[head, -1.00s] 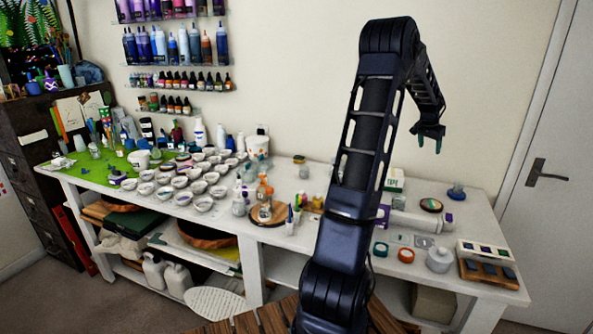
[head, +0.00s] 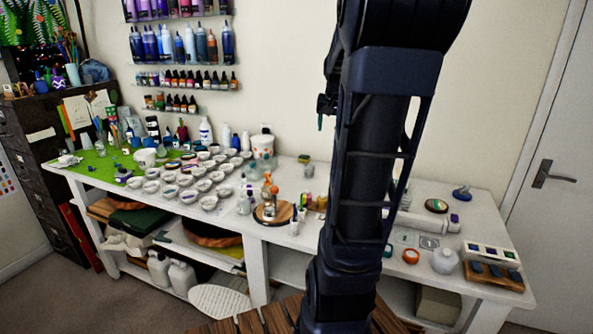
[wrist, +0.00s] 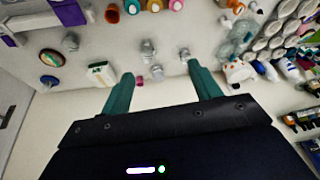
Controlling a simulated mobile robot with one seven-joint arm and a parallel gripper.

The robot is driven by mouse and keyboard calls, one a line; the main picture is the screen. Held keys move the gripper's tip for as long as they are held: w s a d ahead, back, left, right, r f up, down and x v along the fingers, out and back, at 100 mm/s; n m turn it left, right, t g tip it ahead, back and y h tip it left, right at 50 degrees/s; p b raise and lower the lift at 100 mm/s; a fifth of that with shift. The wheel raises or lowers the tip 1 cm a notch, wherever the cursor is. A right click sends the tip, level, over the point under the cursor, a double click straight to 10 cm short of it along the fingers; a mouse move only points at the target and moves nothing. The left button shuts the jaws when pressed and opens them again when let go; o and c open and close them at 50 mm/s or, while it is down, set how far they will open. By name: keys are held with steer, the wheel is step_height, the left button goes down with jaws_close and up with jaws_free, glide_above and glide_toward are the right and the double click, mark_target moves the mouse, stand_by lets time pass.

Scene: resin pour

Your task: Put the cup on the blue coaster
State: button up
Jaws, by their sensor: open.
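My gripper (wrist: 160,70) is open and empty, its two teal fingers spread in the wrist view. In the head view it is mostly hidden behind my arm; one teal fingertip shows at the arm's left. Several small clear or grey cups stand below; one cup (wrist: 148,48) and another cup (wrist: 157,72) appear between the fingers in the picture, apart from them. I cannot tell which cup is meant. A blue disc (head: 461,194), likely the blue coaster, lies at the table's back right with something small on it. It shows small in the wrist view (wrist: 48,83).
Many white cups (head: 187,180) crowd the table's left. My arm hides the table's middle.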

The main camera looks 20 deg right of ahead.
steer(key=s+a+f+n, duration=0.2)
steer(key=s+a+n, duration=0.1)
steer(key=s+a, duration=0.5)
steer(key=s+a+f+n+y, duration=0.1)
steer(key=s+a+f+n, duration=0.1)
steer(key=s+a, duration=0.7)
steer(key=a+n, duration=0.1)
steer(key=a, duration=0.2)
steer(key=shift+s+f+n+y, duration=0.2)
steer(key=shift+f+n+y, duration=0.1)
steer(key=shift+a, duration=0.1)
